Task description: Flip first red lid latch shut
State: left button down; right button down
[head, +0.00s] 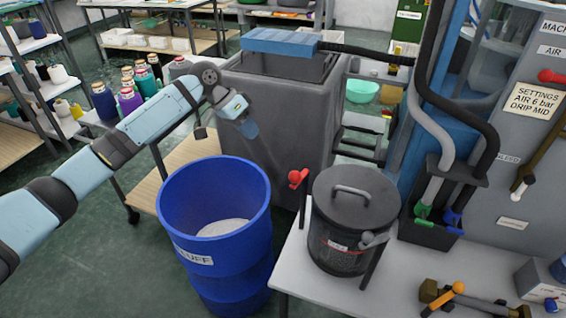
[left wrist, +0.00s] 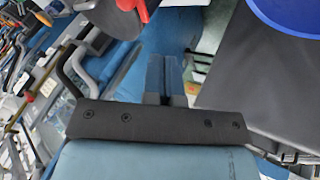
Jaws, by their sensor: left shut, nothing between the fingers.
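The dark grey lidded drum (head: 338,250) stands on a white table, its round lid (head: 352,196) on top. The red latch knob (head: 297,178) sits on an upright arm at the drum's left side, apart from the lid. A second latch with a grey knob (head: 374,239) is at the drum's front right. My left gripper (head: 250,130) is shut and empty, pointing down, above and left of the red knob, apart from it. Its closed fingers (left wrist: 165,75) show in the left wrist view. A red piece (left wrist: 140,8) there is cut off; I cannot tell what it is. My right gripper is not in view.
A blue barrel (head: 215,260) stands left of the table (head: 310,275), below my left arm. A tall grey bin (head: 282,120) is behind. A machine with hoses and a black holder (head: 430,225) is at the right. Tools (head: 455,292) lie at the table's front right.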

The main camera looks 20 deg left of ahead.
aim_at(299, 173)
pick_arm(q)
jog(key=s+d+r+x, duration=0.1)
jog(key=d+x, duration=0.1)
jog(key=x, duration=1)
jog(key=shift+s+d, duration=0.25)
jog(key=shift+s, duration=0.25)
jog(key=shift+p, duration=0.35)
jog(key=shift+s+d+n+p, duration=0.2)
jog(key=shift+n+p, duration=0.1)
jog(key=shift+p, duration=0.45)
